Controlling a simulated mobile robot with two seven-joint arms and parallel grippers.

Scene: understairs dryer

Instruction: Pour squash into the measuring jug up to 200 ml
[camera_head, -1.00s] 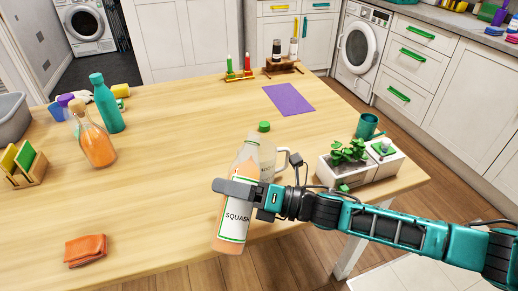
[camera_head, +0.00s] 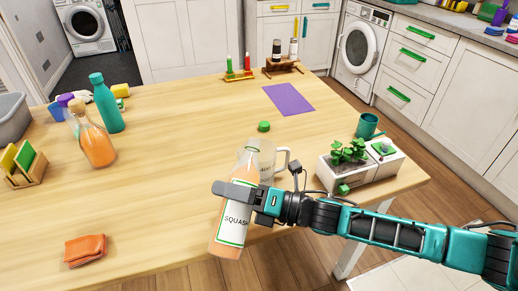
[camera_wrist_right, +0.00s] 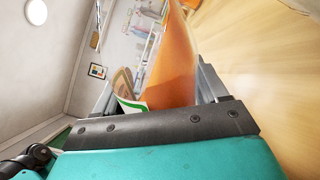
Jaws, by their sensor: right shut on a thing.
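My right gripper (camera_head: 248,194) is shut on the squash bottle (camera_head: 231,230), a clear bottle of orange liquid with a white, green-edged label. The bottle is slightly tilted, its top leaning right, near the table's front edge. In the right wrist view the orange bottle (camera_wrist_right: 172,70) lies between the fingers. The clear measuring jug (camera_head: 267,160) stands just behind the bottle, partly hidden by it, with its handle to the right. I cannot read its marks or its level. A green cap (camera_head: 263,126) lies on the table behind the jug. My left gripper is not in view.
A planter (camera_head: 350,160) and teal mug (camera_head: 367,126) stand to the right. An orange cloth (camera_head: 85,249) lies front left. Another orange-filled bottle (camera_head: 96,145) and a teal bottle (camera_head: 108,105) stand left. A purple mat (camera_head: 289,98) lies at the back. The table's middle is clear.

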